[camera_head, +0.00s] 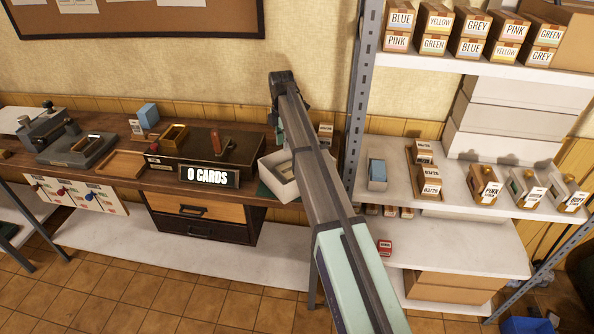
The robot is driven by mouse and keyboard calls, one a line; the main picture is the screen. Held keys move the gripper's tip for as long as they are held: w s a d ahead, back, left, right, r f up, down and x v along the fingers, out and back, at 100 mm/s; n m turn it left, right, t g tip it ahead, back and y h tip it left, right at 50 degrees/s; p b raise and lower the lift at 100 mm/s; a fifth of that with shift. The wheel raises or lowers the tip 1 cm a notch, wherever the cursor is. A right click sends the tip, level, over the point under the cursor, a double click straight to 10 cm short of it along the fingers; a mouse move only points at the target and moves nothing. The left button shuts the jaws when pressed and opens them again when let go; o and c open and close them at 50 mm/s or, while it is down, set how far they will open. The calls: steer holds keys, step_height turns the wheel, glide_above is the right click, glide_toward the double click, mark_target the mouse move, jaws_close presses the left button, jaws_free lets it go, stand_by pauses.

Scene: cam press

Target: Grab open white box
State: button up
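An open white box (267,181) stands on the right part of the wooden workbench, with its open side up. Something pale brown shows inside it, too small to make out. My arm runs from the bottom right up past the box and covers its right side. The arm's far end is a dark part above and behind the box in the picture. I cannot make out gripper fingers there, so I cannot tell whether my gripper is open, shut or touching the box.
A "0 CARDS" sign (209,176) and a dark press unit with a red handle (216,142) stand left of the box. A grey machine (76,149) is farther left. A metal shelf post (359,95) rises close on the right, with shelves of labelled boxes beyond.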

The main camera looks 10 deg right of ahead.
mark_target(284, 153)
steer(key=shift+d+f+p, duration=0.1)
steer(key=shift+f+p, duration=1.05)
steer(key=shift+f, duration=1.55)
jaws_close()
